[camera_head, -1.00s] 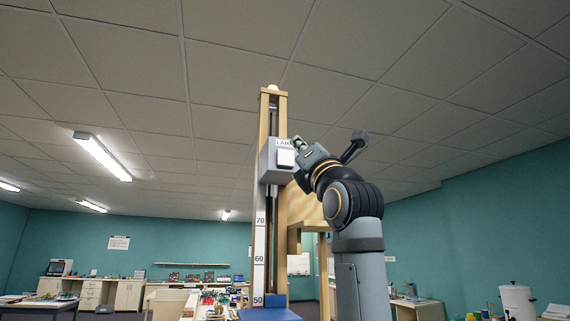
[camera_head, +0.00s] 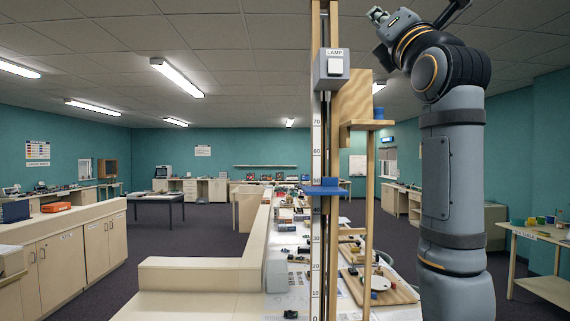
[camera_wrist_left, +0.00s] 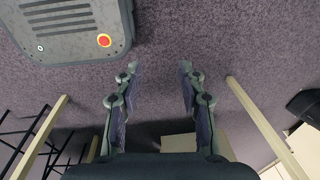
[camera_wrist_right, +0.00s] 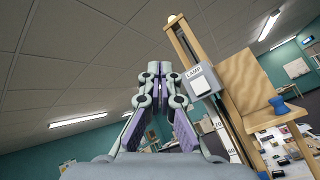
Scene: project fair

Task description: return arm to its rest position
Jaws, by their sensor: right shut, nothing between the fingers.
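My right arm (camera_head: 452,170) rises at the right of the head view. Its gripper (camera_head: 377,15) is near the top edge, above and to the right of the lamp box (camera_head: 325,85). In the right wrist view the right gripper's fingers (camera_wrist_right: 158,68) are shut together and empty, with the lamp box (camera_wrist_right: 212,78) to their right. The left gripper (camera_wrist_left: 160,68) shows only in the left wrist view. Its fingers are apart and empty, pointing over carpet.
The lamp box sits on a tall wooden post with a number scale and blue platform (camera_head: 325,188). A wooden panel (camera_head: 352,95) and blue spool-like object (camera_head: 378,113) are beside it. A cluttered table stands behind. My grey base (camera_wrist_left: 75,30) shows below the left gripper.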

